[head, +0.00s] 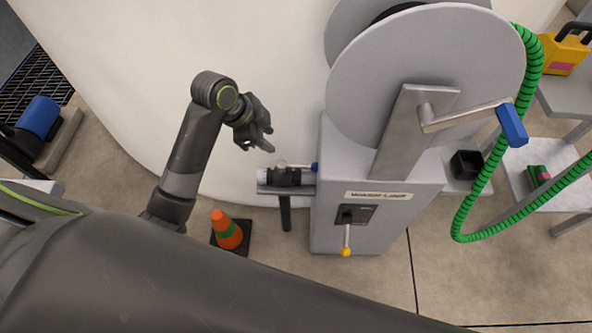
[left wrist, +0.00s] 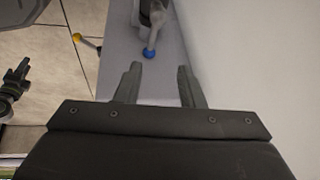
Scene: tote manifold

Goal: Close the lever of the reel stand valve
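The reel stand (head: 330,215) is a grey cabinet carrying a large reel. On its left side a short pipe with a dark valve body (head: 284,178) sticks out. The valve's thin metal lever (head: 298,165) lies roughly along the pipe, and its blue tip (head: 315,167) points toward the cabinet. The blue tip also shows in the left wrist view (left wrist: 149,53), just beyond my fingers. My left gripper (head: 268,138) is above and behind the valve, apart from the lever. Its fingers (left wrist: 160,84) are spread and empty. My right gripper cannot be made out clearly.
A yellow-knobbed lever (head: 346,250) hangs on the cabinet's front. The reel's crank has a blue handle (head: 512,125). A green hose (head: 470,205) hangs at right. An orange cone (head: 226,230) stands left of the valve. A large pale curved wall (head: 130,60) rises behind.

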